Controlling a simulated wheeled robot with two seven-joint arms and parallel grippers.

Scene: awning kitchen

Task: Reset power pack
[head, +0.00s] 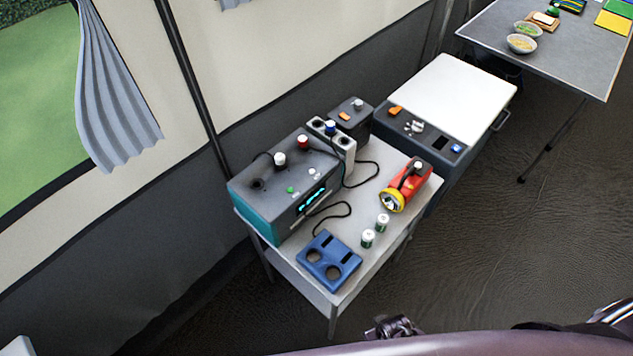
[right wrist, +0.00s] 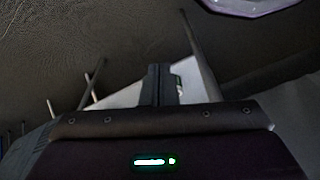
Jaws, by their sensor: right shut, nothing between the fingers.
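The power pack (head: 282,190) is a grey-topped box with a teal side on the small table. Its front has a lit cyan display (head: 312,197). My left gripper is not in view.
On the table (head: 345,285) are a blue two-hole holder (head: 329,262), two small batteries (head: 375,230), a red-yellow torch (head: 406,185), a white socket strip (head: 344,141) and black cables. A white-lidded cooler (head: 442,92) and another table (head: 560,60) stand behind. Floor at right is clear.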

